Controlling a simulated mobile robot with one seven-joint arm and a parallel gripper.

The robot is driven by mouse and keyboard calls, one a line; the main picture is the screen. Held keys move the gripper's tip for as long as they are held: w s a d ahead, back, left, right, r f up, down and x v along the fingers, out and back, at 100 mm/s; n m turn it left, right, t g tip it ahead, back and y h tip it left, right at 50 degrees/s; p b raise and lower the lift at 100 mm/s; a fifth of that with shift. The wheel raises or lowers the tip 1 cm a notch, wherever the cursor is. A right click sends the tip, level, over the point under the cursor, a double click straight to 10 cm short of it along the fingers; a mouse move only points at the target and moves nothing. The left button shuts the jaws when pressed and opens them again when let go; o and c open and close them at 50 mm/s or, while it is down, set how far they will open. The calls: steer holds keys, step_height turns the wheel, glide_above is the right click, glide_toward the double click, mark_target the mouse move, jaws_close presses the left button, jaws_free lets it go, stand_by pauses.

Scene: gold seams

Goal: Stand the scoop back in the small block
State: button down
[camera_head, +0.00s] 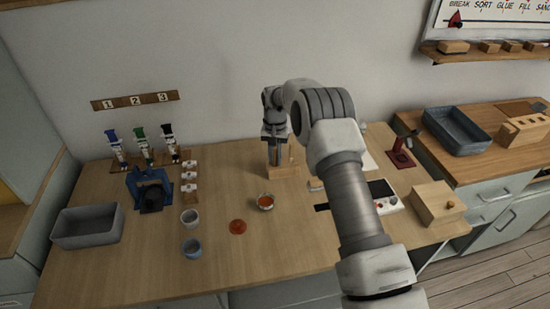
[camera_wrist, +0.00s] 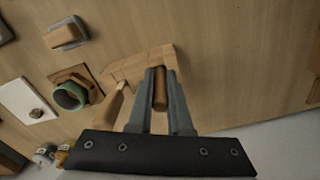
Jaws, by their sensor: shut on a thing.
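My gripper (camera_head: 273,150) is at the back middle of the table, pointing down over a small pale wooden block (camera_head: 284,170). In the wrist view my gripper (camera_wrist: 160,98) is shut on a brown wooden handle (camera_wrist: 160,88), which looks like the scoop's. The block (camera_wrist: 135,66) also shows in the wrist view, right by the fingertips. The scoop's lower end is hidden, and I cannot tell whether it sits in the block or just above it.
Two grey cups (camera_head: 191,247), a blue stand (camera_head: 150,190) and a grey tray (camera_head: 88,227) are left. A red stand (camera_head: 401,157) and wooden box (camera_head: 438,203) are right.

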mark_target(275, 149)
stand_by(0.4)
steer(key=c, duration=0.8)
jaws_free()
steer(key=shift+o, duration=0.2)
steer(key=shift+r+p, duration=1.15)
steer(key=shift+r, duration=1.35)
step_height(275, 149, up, 17)
steer(key=shift+r, duration=0.2)
